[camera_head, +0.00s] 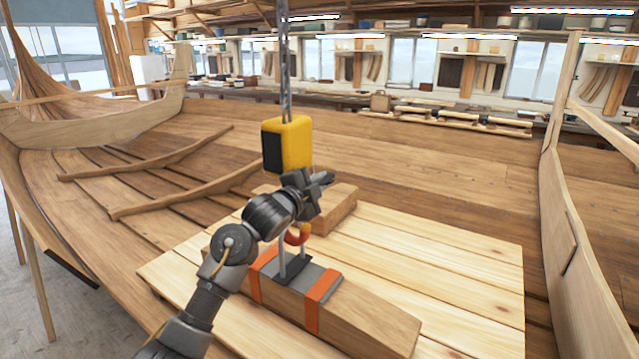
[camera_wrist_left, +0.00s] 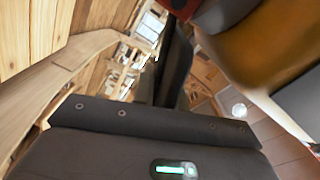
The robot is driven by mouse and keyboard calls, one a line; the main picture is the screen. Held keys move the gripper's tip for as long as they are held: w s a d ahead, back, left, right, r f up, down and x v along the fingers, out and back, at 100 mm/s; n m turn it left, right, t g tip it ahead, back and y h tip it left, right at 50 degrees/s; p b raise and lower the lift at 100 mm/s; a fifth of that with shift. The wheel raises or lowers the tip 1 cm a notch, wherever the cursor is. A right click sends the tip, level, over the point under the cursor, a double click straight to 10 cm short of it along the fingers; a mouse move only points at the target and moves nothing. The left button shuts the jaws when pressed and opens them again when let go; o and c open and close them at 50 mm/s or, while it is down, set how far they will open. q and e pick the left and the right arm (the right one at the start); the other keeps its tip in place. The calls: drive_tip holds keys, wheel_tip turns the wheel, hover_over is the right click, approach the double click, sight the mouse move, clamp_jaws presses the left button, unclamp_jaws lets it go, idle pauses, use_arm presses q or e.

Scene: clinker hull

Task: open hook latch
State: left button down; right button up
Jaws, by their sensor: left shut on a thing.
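A yellow and black hoist block (camera_head: 287,145) hangs on a chain. Its red-orange hook (camera_head: 298,235) shows below my wrist, at the sling of a wooden beam (camera_head: 350,315). My left gripper (camera_head: 320,184) is just under the block, at the top of the hook, and hides the hook's upper part and its latch. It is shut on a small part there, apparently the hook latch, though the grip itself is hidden. In the left wrist view the block (camera_wrist_left: 270,45) fills the upper right, with a red part (camera_wrist_left: 180,6) beside the dark fingers at the top.
Orange straps and a grey plate (camera_head: 290,275) wrap the beam. It lies on pale planks (camera_head: 450,260) inside the clinker hull (camera_head: 170,140). Another wooden block (camera_head: 338,207) sits behind my gripper. A tall timber frame (camera_head: 565,200) stands at right.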

use_arm(q)
drive_tip(key=shift+r, duration=0.25)
drive_tip(key=c, duration=1.7)
unclamp_jaws()
drive_tip(key=shift+o, duration=0.8)
drive_tip(key=shift+s, duration=0.2)
drive_tip(key=shift+f, duration=0.1)
drive_tip(key=shift+s+a+f+b, duration=0.15)
drive_tip(key=shift+s+a+b, duration=0.15)
drive_tip(key=shift+s+a, duration=0.1)
drive_tip(key=b+v, duration=0.2)
drive_tip(key=v, duration=0.7)
drive_tip(key=shift+s+r, duration=0.2)
drive_tip(key=shift+s, duration=0.15)
